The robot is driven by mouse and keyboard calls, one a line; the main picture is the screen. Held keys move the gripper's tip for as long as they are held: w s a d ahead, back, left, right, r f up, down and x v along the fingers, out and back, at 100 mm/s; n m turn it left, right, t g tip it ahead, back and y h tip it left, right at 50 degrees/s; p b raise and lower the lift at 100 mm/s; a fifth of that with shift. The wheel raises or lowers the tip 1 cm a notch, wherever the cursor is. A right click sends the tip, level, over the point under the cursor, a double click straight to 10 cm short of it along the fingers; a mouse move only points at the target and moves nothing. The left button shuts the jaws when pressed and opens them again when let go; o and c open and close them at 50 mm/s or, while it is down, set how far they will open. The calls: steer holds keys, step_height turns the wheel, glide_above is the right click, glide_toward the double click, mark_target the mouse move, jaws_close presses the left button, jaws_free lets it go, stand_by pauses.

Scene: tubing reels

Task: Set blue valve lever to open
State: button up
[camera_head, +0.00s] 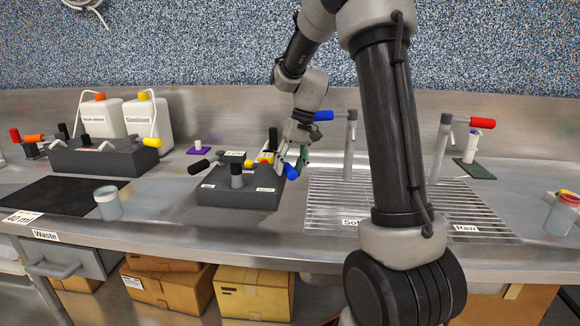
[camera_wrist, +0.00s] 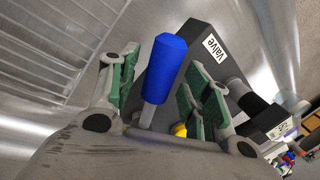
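The blue valve lever (camera_head: 290,171) sticks out at the right side of the dark grey block (camera_head: 235,198). In the wrist view the blue lever (camera_wrist: 165,65) lies between the two green-padded fingers of my gripper (camera_wrist: 160,82). A gap shows on each side of it, so the gripper is open around or just over the lever and not closed on it. The block's "Valve" label (camera_wrist: 214,46) shows beyond the lever. In the head view my gripper (camera_head: 293,158) is at the block's right back corner. The lever's pivot is hidden.
A black lever (camera_head: 199,167) is on the block's left. A tap with another blue handle (camera_head: 324,115) and one with a red handle (camera_head: 482,122) stand by the wire rack (camera_head: 330,205). A beaker (camera_head: 107,203) stands left, a red-lidded jar (camera_head: 562,215) far right.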

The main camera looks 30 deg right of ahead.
jaws_close()
steer(key=shift+d+n, duration=0.7)
steer(key=shift+n, duration=0.1)
steer(key=shift+o, duration=0.6)
jaws_free()
steer(key=v, duration=1.2)
steer(key=shift+w, duration=0.15)
